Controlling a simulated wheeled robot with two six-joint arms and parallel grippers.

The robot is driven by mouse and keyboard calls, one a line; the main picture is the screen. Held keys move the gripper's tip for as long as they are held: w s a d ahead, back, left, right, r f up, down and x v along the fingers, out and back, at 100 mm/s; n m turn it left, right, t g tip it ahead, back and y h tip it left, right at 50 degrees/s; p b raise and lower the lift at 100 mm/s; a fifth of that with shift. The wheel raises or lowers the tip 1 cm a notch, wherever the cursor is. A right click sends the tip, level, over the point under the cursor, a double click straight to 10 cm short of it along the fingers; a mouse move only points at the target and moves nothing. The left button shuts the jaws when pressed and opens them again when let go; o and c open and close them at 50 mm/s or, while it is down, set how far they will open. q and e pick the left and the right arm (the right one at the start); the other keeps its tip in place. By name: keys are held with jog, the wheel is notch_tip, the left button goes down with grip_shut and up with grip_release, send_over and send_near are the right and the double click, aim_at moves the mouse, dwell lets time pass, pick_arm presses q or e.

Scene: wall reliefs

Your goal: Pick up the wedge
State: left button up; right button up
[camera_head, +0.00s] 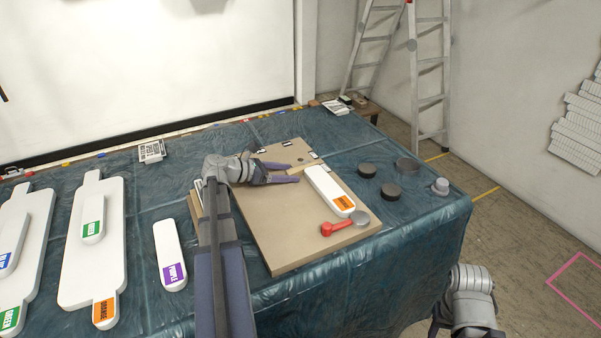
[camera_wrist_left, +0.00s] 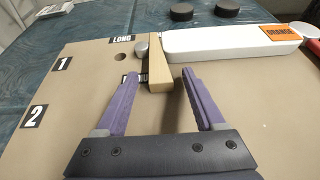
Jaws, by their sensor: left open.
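The wedge is a narrow light-wood piece (camera_head: 304,168) on the tan board (camera_head: 296,243), beside the upper end of a white bar with an orange label (camera_head: 328,190). In the left wrist view the wedge (camera_wrist_left: 158,66) lies lengthwise ahead of me, its near end around the fingertips. My left gripper (camera_head: 294,172) is open, with its purple fingers spread and nothing held. In the left wrist view its fingertips (camera_wrist_left: 162,75) are on either side of the wedge's near end; I cannot tell how far down they reach. My right arm shows at the lower right; its gripper is unclear.
A red-handled tool (camera_head: 337,227) lies near the board's front right. White bars and paddle-shaped boards (camera_head: 92,260) lie at the left. A ladder (camera_head: 430,75) stands behind.

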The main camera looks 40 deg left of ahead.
pick_arm(q)
grip_shut()
dwell(0.4)
jog(key=shift+r, duration=0.1)
notch_tip(320, 180, up, 10)
jog(key=p, duration=1)
jog(key=c, duration=0.6)
grip_release()
jog(key=shift+c, duration=0.2)
grip_shut()
